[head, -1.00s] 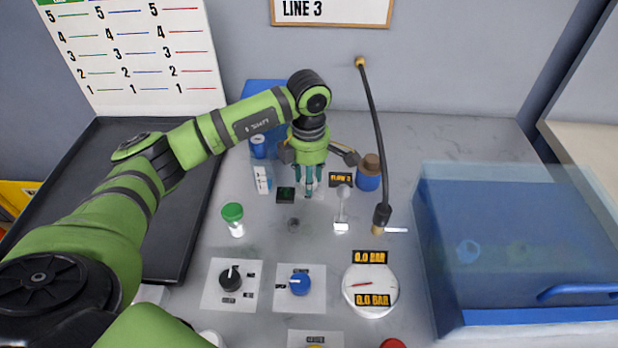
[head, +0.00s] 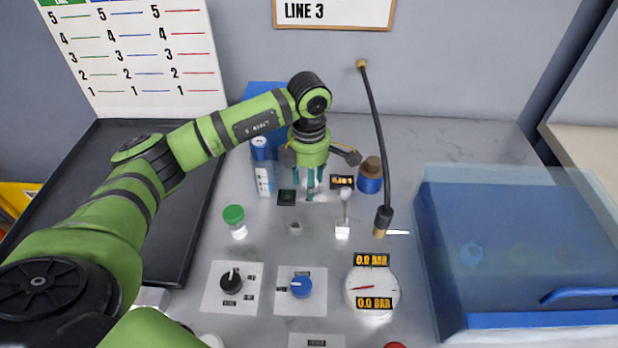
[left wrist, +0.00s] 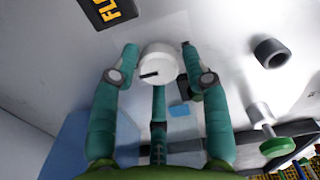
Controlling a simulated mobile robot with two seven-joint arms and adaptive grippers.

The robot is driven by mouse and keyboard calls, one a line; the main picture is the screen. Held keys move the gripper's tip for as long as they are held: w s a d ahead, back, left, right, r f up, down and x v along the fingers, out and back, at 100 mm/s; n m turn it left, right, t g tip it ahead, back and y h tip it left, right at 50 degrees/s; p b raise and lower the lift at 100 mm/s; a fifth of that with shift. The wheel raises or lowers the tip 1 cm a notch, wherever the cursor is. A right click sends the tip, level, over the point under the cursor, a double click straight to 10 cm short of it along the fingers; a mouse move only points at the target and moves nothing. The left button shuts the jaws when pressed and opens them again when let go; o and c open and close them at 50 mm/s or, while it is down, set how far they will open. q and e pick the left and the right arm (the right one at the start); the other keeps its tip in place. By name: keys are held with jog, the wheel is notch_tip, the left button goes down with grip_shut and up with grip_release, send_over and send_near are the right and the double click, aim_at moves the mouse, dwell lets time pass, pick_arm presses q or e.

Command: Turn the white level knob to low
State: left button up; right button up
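The white level knob (left wrist: 158,64) is a round white dial with a black pointer line. In the left wrist view the line points to the left. The fingers of my left gripper (left wrist: 160,58) stand on either side of the knob with a small gap at each side, and a third finger lies below it. The gripper is open around the knob. In the head view my left gripper (head: 311,188) points down at the back of the bench, and its fingers mostly hide the knob. My right gripper is not in view.
A black hose (head: 376,150) hangs at right.

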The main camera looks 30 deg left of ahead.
pick_arm(q)
jog(key=shift+r, duration=0.1)
notch_tip(320, 180, up, 12)
dwell(0.4)
dwell(0.4)
